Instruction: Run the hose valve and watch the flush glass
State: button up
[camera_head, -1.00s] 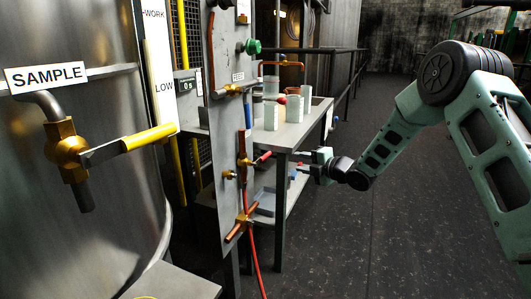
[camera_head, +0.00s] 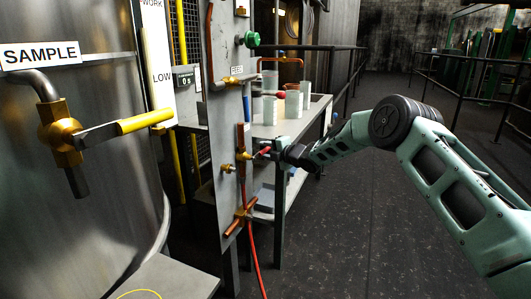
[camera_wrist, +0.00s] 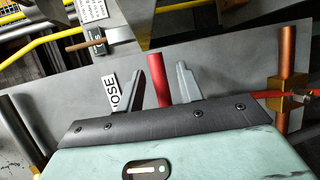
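The hose valve is a brass valve (camera_head: 243,156) on the grey upright panel, with a red handle (camera_head: 264,151) pointing right. In the wrist view the red handle (camera_wrist: 159,82) stands between my two fingers, near a white label ending in "OSE" (camera_wrist: 111,94). My gripper (camera_head: 277,149) is at the handle; in the wrist view its fingers (camera_wrist: 168,72) are spread either side of it. A red hose (camera_head: 250,245) hangs below the valve. I cannot pick out the flush glass.
A brass SAMPLE valve (camera_head: 62,135) with a yellow lever is on the steel tank at left. Another brass valve (camera_head: 243,213) sits lower on the panel. A bench (camera_head: 300,125) with pale containers stands behind. Dark floor (camera_head: 370,240) is clear at right.

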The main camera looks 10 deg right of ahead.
jog(key=shift+w+a+f, duration=0.1)
jog(key=shift+w+a, duration=0.1)
jog(key=shift+w, duration=0.25)
grip_shut()
